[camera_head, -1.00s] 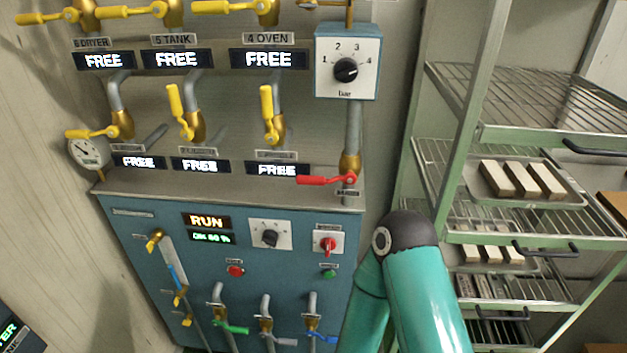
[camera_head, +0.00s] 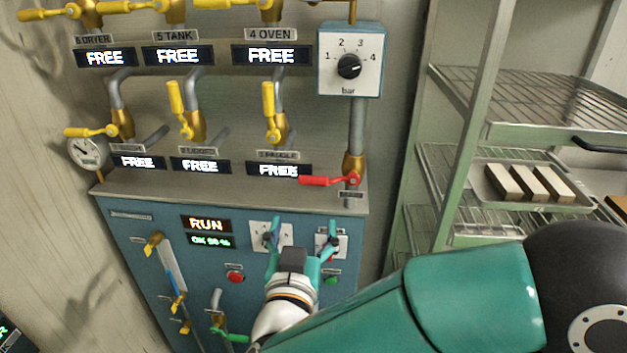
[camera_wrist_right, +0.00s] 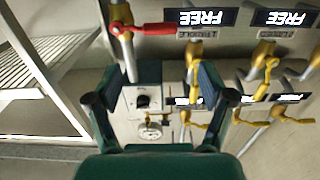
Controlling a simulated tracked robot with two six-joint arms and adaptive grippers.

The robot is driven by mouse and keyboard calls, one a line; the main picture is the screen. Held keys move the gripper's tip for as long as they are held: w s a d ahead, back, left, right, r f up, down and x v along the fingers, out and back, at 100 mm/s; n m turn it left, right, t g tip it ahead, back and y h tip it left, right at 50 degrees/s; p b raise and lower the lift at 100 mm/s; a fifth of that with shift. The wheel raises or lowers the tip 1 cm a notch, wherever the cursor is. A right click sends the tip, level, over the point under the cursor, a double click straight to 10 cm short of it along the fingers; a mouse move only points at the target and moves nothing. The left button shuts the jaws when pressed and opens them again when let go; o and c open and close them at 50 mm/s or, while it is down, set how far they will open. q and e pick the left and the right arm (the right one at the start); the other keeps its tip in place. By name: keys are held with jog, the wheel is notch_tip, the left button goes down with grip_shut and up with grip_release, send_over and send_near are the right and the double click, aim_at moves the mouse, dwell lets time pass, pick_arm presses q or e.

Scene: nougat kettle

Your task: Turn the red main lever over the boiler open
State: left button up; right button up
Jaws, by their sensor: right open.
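The red main lever (camera_head: 325,181) lies sideways on the brass valve at the foot of the grey pipe, above the right part of the blue boiler (camera_head: 130,228). Its handle points left from the valve. The lever also shows in the right wrist view (camera_wrist_right: 152,29), near the upper edge. My right gripper (camera_head: 304,236) is open and empty, in front of the boiler panel and below the lever in the head view. In the right wrist view its two fingers (camera_wrist_right: 161,98) are wide apart, with the lever outside them. My left gripper is not in view.
Yellow levers (camera_head: 268,110) sit in rows left of the pipe. My right gripper partly hides the panel's knob and red switch. A rack (camera_head: 470,160) with a tray of pale bars (camera_head: 530,184) stands right.

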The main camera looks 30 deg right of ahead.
aim_at(313, 183)
jog(key=p+x, duration=0.2)
jog(key=x, duration=1.3)
jog(key=shift+s, duration=0.1)
grip_shut()
